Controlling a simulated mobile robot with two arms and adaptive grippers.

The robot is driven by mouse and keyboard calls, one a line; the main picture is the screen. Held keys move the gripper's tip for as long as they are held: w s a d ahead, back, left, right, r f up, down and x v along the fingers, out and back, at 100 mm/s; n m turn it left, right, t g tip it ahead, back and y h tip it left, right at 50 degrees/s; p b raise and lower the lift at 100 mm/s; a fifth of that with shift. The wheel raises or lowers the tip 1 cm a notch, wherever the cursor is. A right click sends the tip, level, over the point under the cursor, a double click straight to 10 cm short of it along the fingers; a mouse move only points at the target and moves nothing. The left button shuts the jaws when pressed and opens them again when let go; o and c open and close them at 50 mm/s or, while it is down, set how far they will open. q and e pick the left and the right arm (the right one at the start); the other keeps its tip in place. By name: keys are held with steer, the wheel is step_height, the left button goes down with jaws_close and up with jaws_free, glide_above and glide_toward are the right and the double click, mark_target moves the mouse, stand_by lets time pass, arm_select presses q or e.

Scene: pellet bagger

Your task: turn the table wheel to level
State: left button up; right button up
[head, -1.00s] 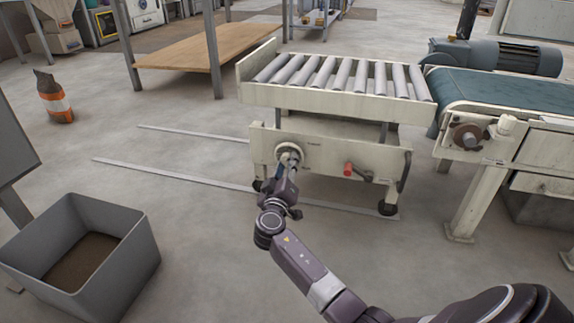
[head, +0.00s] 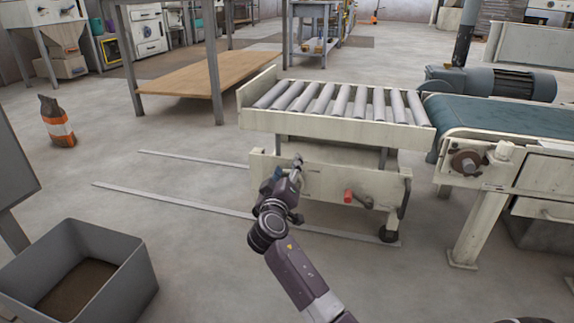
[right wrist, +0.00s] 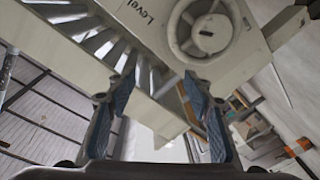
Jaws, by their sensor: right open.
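The roller table (head: 340,129) is a cream wheeled frame with grey rollers on top. Its table wheel (right wrist: 205,32) shows in the right wrist view as a pale round handwheel with a hub, beside printed "Level" lettering (right wrist: 137,12). In the head view my right gripper and arm hide the wheel. My right gripper (right wrist: 163,95) is open and empty, with blue-padded fingers apart. The wheel lies beyond the fingertips, not between them. In the head view the right gripper (head: 288,174) is in front of the table's lower panel. My left gripper is not in view.
A red-ended handle (head: 349,196) sticks out right of my gripper. A belt conveyor (head: 500,116) with a motor stands at the right. Floor left of the table is open.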

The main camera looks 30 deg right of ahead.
steer(key=shift+r, duration=0.8)
steer(key=shift+c, duration=0.8)
steer(key=shift+g, duration=0.4)
steer(key=f+p, duration=0.1)
steer(key=a+f+p, duration=0.1)
steer(key=p, duration=0.1)
steer(key=s+a+f+p, duration=0.1)
steer(key=p, duration=0.1)
steer(key=shift+s+a+f, duration=0.1)
steer(key=shift+a+f, duration=0.15)
steer(key=shift+f, duration=0.15)
steer(key=shift+c, duration=0.6)
steer(key=s+a+f+p, duration=0.3)
steer(key=s+f+p, duration=0.1)
steer(key=f, duration=0.1)
steer(key=b+x, duration=0.4)
steer(key=x, duration=0.3)
steer(key=shift+w+d+f+m, duration=0.25)
steer(key=shift+w+m, duration=0.1)
steer(key=shift+m, duration=0.05)
